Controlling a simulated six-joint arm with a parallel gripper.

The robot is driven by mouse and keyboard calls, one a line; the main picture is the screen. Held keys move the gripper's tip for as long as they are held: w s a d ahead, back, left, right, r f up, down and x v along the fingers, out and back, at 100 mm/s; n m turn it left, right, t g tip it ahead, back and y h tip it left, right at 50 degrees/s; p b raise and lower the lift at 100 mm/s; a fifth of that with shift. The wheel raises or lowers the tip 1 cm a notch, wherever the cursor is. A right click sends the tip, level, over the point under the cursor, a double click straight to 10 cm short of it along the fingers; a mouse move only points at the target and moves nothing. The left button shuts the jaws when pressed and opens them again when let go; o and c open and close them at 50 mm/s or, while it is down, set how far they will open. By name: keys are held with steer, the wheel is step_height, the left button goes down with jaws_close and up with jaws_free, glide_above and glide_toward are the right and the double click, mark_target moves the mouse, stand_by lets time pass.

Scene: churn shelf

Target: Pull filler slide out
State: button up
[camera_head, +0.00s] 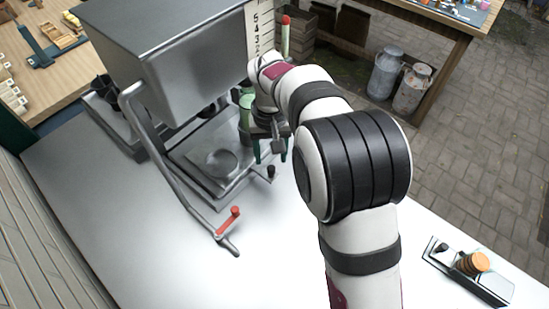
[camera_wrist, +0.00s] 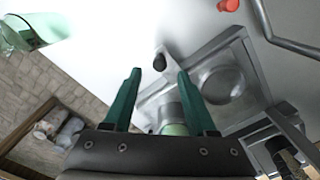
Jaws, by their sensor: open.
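The filler slide (camera_head: 203,172) is a grey metal tray with a round plate, low under the steel machine (camera_head: 190,50). A short rod with a dark knob (camera_head: 268,171) sticks out from its right front corner. My gripper (camera_head: 270,152) is open and empty, with green fingers, just behind the knob in the head view. In the wrist view the knob (camera_wrist: 159,62) shows between and slightly beyond the fingertips (camera_wrist: 158,75). I cannot tell if they touch it. The round plate (camera_wrist: 218,84) is right of the fingers there.
A bent lever with a red grip (camera_head: 231,219) stands at the slide's left front. A green glass cylinder (camera_head: 246,108) stands beside the machine, close to my wrist.

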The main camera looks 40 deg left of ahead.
mark_target(271, 167)
step_height(271, 167, down, 5)
steer(key=shift+r, duration=0.1)
steer(key=shift+c, duration=0.2)
jaws_close()
steer(key=shift+r, duration=0.1)
stand_by(1.2)
